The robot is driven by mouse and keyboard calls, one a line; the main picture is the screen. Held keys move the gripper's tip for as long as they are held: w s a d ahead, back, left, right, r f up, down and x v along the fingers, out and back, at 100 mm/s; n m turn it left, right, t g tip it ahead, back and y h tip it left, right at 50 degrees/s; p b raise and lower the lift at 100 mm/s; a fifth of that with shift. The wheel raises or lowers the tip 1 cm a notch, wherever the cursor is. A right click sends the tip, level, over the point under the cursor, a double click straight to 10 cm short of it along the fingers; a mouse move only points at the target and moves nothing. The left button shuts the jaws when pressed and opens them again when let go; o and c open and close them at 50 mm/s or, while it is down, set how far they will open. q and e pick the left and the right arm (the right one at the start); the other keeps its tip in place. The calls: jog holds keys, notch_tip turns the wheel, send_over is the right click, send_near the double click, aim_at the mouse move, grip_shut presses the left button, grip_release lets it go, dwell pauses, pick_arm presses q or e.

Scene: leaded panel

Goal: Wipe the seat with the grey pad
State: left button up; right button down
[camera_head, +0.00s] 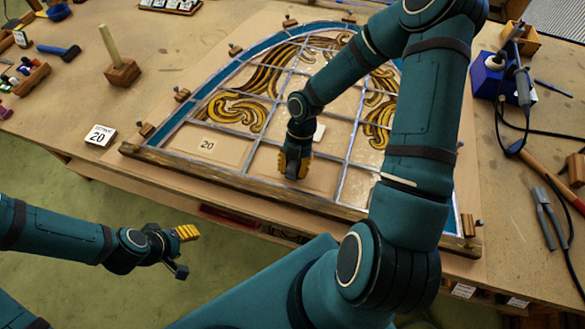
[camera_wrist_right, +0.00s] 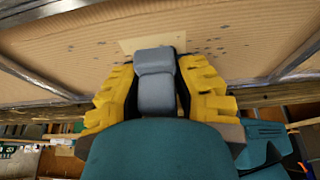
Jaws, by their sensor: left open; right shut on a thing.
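The grey pad (camera_wrist_right: 156,80) is held upright between the yellow fingers of my right gripper (camera_wrist_right: 157,88) in the right wrist view. In the head view my right gripper (camera_head: 293,172) points down over a bare tan cell (camera_head: 318,178) at the panel's front edge; its fingers hide the pad there. The wrist view shows dark specks on the bare tan surface (camera_wrist_right: 220,38) just beyond the pad. Whether the pad touches that surface I cannot tell. My left gripper (camera_head: 183,250) is open and empty, off the table's front edge above the green floor.
The leaded panel (camera_head: 250,108) has raised lead strips and a wooden front bar (camera_head: 230,180). A bare cell left of my gripper carries a "20" label (camera_head: 207,145). A "20" card (camera_head: 100,134) lies left. Pliers (camera_head: 547,215) and a soldering iron (camera_head: 522,85) with cable lie right.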

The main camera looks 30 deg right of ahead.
jog(key=shift+w+d+p, duration=0.35)
jog(key=shift+w+d, duration=0.45)
jog(key=shift+d, duration=0.15)
jog(key=shift+s+a, duration=0.1)
jog(key=shift+a, duration=0.05)
